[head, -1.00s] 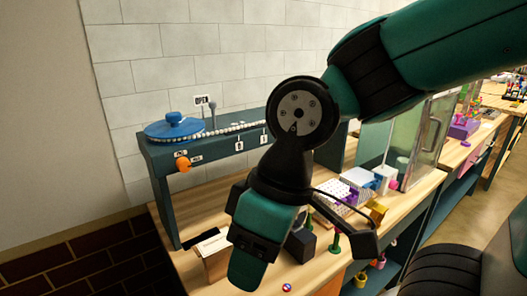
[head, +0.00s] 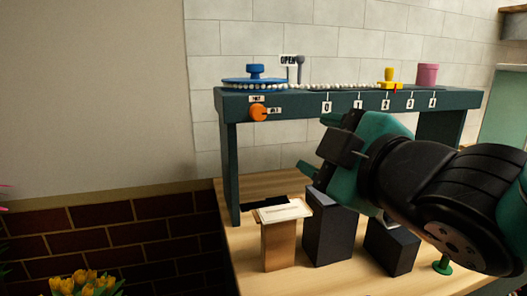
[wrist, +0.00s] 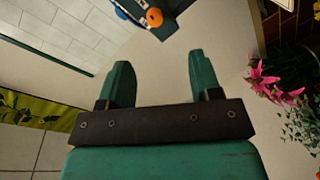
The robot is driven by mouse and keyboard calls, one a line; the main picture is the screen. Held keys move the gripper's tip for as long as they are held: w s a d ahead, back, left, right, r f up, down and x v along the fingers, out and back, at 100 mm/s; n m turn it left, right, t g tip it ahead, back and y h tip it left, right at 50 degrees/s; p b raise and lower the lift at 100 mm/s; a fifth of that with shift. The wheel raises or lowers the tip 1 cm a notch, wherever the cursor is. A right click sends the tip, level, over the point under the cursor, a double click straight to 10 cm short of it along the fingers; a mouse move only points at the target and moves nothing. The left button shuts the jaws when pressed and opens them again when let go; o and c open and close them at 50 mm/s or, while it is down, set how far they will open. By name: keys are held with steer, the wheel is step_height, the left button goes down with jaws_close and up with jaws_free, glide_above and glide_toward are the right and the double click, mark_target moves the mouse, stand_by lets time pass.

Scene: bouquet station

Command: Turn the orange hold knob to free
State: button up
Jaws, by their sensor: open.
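The orange knob (head: 259,113) is on the front of the dark teal shelf, at its left end below the blue wheel (head: 254,80). Small white labels sit above it and to its right; their words are too small to read surely. My gripper (head: 314,143) is open and empty, right of the knob and a little lower in the head view, pointing left. In the wrist view the knob (wrist: 154,17) shows at the top, beyond the gap between my open fingers (wrist: 159,60). Nothing touches the knob. Its pointing direction is unclear.
The dark teal shelf (head: 229,150) carries a bead string, a yellow piece (head: 389,78) and a pink cup (head: 427,74). Below stand a wooden block (head: 278,245) with a white top and dark blocks (head: 328,235). Pink flowers (wrist: 275,85) show at right in the wrist view.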

steer(key=n, duration=0.1)
steer(key=y+p, duration=0.1)
steer(key=p, duration=0.7)
glide_toward(262, 114)
steer(key=shift+t, duration=0.3)
steer(key=p+x, duration=0.7)
steer(key=p, duration=0.1)
steer(key=shift+w+a, duration=0.15)
steer(key=shift+a, duration=0.05)
steer(key=shift+w+a+f+p, duration=0.1)
steer(key=shift+w+a+p, duration=0.1)
steer(key=shift+w+p, duration=0.2)
steer(key=shift+w+a+f+p, duration=0.15)
steer(key=shift+w+a+p, duration=0.05)
steer(key=shift+w+p, duration=0.25)
steer(key=shift+c, duration=0.2)
steer(key=c, duration=0.9)
